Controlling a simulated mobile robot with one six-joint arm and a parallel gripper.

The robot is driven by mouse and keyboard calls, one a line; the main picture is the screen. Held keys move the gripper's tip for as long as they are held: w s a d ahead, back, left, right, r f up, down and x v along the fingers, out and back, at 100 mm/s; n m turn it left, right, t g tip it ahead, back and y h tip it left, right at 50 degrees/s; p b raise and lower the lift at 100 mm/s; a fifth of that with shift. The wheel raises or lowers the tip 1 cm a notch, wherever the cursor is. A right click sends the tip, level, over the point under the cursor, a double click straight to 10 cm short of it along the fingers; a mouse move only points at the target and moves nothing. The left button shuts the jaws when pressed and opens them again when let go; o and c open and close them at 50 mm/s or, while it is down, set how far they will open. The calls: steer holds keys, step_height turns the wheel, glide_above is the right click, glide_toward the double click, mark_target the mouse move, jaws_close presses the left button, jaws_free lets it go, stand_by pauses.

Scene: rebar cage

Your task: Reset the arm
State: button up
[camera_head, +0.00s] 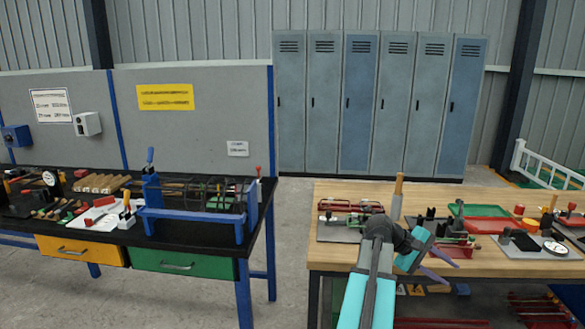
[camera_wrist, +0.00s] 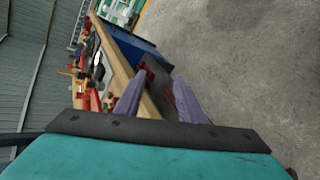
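My arm (camera_head: 372,275) reaches up from the bottom of the head view and bends to the right at a dark joint. My gripper (camera_head: 454,276) is at the front edge of the wooden workbench (camera_head: 338,256), pointing right and slightly down. In the wrist view the two purple fingers of my gripper (camera_wrist: 160,78) stand apart with nothing held between them. The wooden bench edge and grey floor show beyond them, with the picture turned sideways.
The wooden bench carries a grey fixture plate (camera_head: 340,232), a green tray (camera_head: 480,211), a red tray (camera_head: 487,225) and a dial gauge (camera_head: 555,247). A black bench (camera_head: 190,235) with a blue frame (camera_head: 192,214) stands left. Lockers (camera_head: 325,110) stand behind. Floor between benches is clear.

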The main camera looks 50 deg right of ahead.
steer(key=w+a+f+n+t, duration=0.1)
steer(key=w+a+f+n, duration=0.15)
steer(key=w+f, duration=0.35)
steer(key=w+a+f+n+t+h, duration=0.1)
steer(key=w+a+f, duration=0.3)
steer(key=w, duration=0.5)
steer(key=w+a+f+n, duration=0.2)
steer(key=w+a+f, duration=0.1)
steer(key=w+f, duration=0.35)
steer(key=w+a+f+n+t, duration=0.1)
steer(key=w+a+f+n, duration=0.1)
steer(key=w+a+f, duration=0.6)
steer(key=w+a+f+n+t, duration=0.1)
steer(key=w+a+f+n, duration=0.15)
steer(key=a+f, duration=0.55)
steer(key=a+f+n+y, duration=0.1)
steer(key=a+f, duration=0.4)
steer(key=a, duration=0.6)
steer(key=a+f+n+y, duration=0.1)
steer(key=a+f, duration=0.5)
steer(key=a, duration=0.5)
steer(key=s+a+f+m+y, duration=0.2)
steer(key=s+a+f, duration=0.2)
steer(key=a, duration=0.6)
steer(key=s+a+f+m+y, duration=0.3)
steer(key=s+a+f, duration=0.2)
steer(key=a, duration=0.5)
steer(key=shift+s+f, duration=0.15)
steer(key=shift+s, duration=0.7)
steer(key=shift+c, duration=0.6)
